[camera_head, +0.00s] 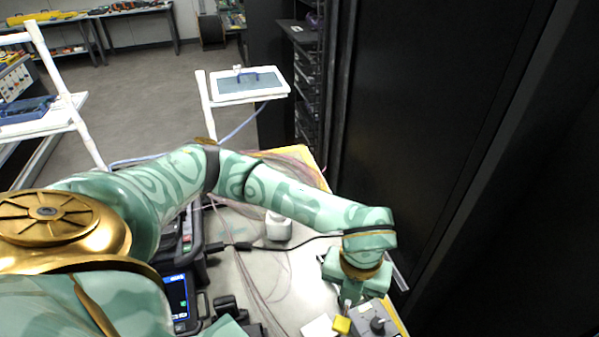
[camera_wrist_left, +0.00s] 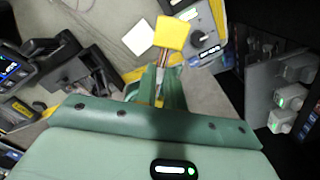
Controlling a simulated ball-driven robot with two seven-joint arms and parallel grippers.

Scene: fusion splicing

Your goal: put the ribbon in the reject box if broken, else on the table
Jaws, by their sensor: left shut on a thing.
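My left gripper (camera_wrist_left: 160,88) reaches over the workbench and is shut on a yellow-ended piece (camera_wrist_left: 172,32). A short copper-brown stem runs from its yellow block down between the fingers. In the head view the same gripper (camera_head: 348,302) points down at the right of the bench, with the yellow block showing below it. I cannot tell whether this piece is the ribbon or whether anything is broken. The table (camera_head: 275,285) has a bare pale surface beside the arm. I cannot make out a reject box. My right gripper is not in view.
A grey box with a black knob (camera_wrist_left: 204,38) stands beside the yellow block. A white square pad (camera_wrist_left: 139,37) lies nearby. A device with a lit screen (camera_head: 178,298) stands at the left. A white roll-like object (camera_head: 278,226), cables and dark cabinets border the bench.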

